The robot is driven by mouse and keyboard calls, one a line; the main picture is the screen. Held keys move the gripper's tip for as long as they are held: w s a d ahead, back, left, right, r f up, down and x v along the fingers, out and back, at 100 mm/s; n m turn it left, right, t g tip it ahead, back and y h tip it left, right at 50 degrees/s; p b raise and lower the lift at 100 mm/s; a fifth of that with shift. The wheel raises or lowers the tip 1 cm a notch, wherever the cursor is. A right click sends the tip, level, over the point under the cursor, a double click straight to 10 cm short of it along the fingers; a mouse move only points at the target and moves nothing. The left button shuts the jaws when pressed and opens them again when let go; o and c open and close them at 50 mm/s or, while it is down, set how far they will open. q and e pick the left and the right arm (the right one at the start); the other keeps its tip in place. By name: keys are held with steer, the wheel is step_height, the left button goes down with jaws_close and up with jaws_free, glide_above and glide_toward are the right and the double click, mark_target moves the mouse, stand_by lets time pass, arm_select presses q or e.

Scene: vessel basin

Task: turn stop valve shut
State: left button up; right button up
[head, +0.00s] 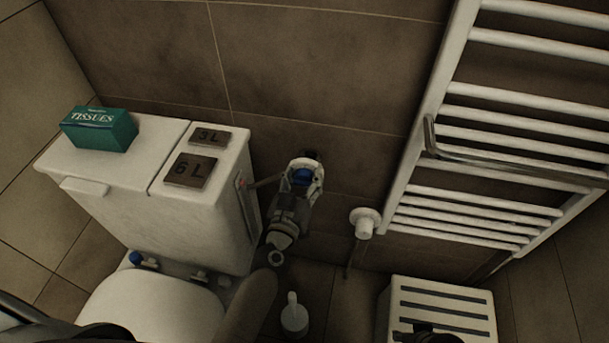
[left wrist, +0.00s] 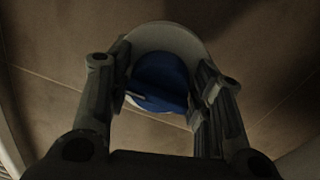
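The stop valve has a blue handle (head: 302,177) and sits low by the brown wall, just right of the toilet cistern. My left gripper (head: 297,190) reaches up to it from below, with its fingers around the handle. In the left wrist view, the blue handle (left wrist: 160,82) lies between the two spread fingers, with a pale curved rim behind it. The left finger is very close to the blue part and a narrow gap shows at the right; firm contact cannot be made out. A dark part at the bottom right of the head view may belong to my right gripper (head: 425,332).
The white cistern (head: 150,205) carries a teal tissue box (head: 100,128) and two flush plates. A white towel radiator (head: 470,140) and a white wall fitting (head: 365,222) are to the right. A slatted white box (head: 445,298) and a small white bottle (head: 294,315) stand below.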

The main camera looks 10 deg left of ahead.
arm_select(q)
steer(key=c, duration=0.5)
